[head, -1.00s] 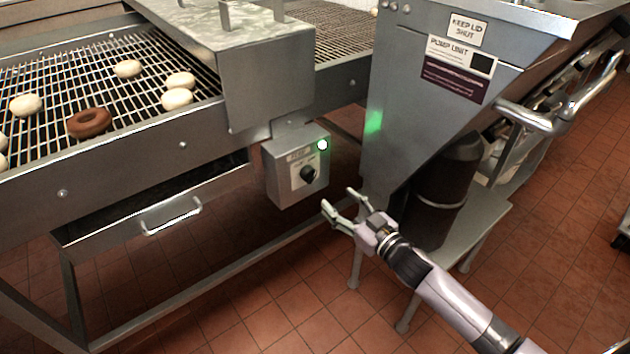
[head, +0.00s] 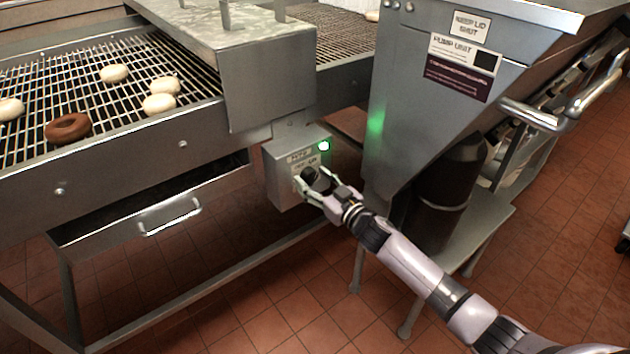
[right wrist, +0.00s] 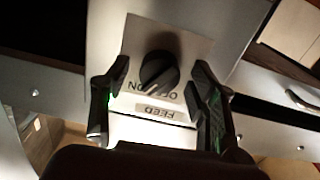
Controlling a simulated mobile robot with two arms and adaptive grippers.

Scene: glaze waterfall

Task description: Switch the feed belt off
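The grey feed control box (head: 279,178) hangs under the hood beside the belt. Its green lamp (head: 324,146) is lit. In the right wrist view its black rotary knob (right wrist: 159,72) sits on a pale plate with ON and FEED lettering, upside down there. The exact knob setting is hard to read. My right gripper (head: 312,181) is at the box front. Its two fingers stand on either side of the knob, open, with gaps between them and the knob. The feed belt (head: 85,80) is a wire mesh carrying doughnuts. My left gripper is not in view.
A brown doughnut (head: 67,128) and several pale ones lie on the belt. A drawer with a handle (head: 170,217) is below left. The pump unit hopper (head: 415,110) stands close right of the box, with a dark cylinder (head: 447,185) under it.

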